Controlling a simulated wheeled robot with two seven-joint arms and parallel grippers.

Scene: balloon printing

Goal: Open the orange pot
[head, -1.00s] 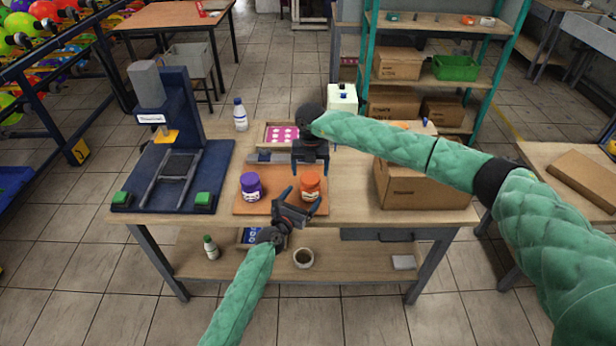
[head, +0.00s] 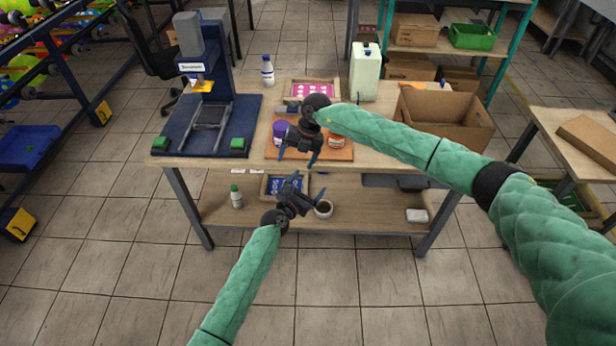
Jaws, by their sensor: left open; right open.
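The orange pot (head: 337,141) stands on a brown board (head: 340,155) on the workbench, partly hidden behind my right arm. Its lid is out of sight behind the arm, so I cannot tell whether it is on. A purple pot (head: 280,131) stands left of it on the same board, partly covered by my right gripper. My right gripper (head: 297,158) is open and empty, pointing down over the front of the board between the two pots. My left gripper (head: 309,187) is open and empty, lower and nearer me, in front of the bench edge.
A dark blue press (head: 245,112) stands left on the bench. A white bottle (head: 267,72), a tray of pink pieces (head: 334,88) and a pale canister (head: 364,72) stand behind. An open cardboard box (head: 440,118) is at right. The lower shelf holds a cup (head: 323,209).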

